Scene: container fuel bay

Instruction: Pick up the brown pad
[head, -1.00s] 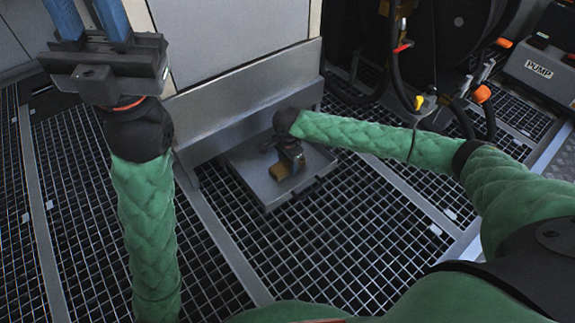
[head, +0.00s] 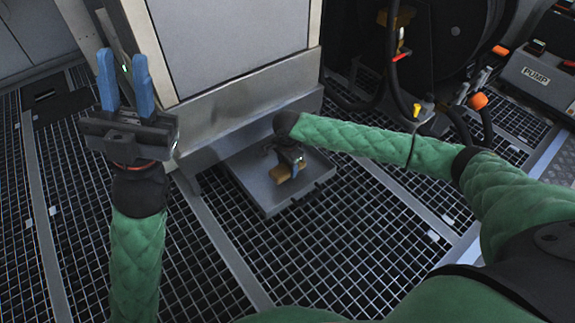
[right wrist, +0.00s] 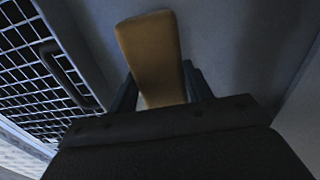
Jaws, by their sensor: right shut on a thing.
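The brown pad (head: 280,174) is at the grey tray (head: 262,197) on the grating floor. In the right wrist view the brown pad (right wrist: 152,52) stands out between the dark fingers. My right gripper (head: 291,167) is shut on the pad, low over the tray; I cannot tell whether the pad touches the tray. The gripper's fingers are partly hidden by its own body in the head view. My left gripper (head: 124,82) is raised at the left, its two blue fingers apart and nothing between them.
A pale cabinet (head: 235,45) with a metal skirt rises right behind the tray. Black hoses and a reel (head: 455,50) stand at the upper right, beside a box marked PUMP (head: 540,80). The grating in front of the tray is clear.

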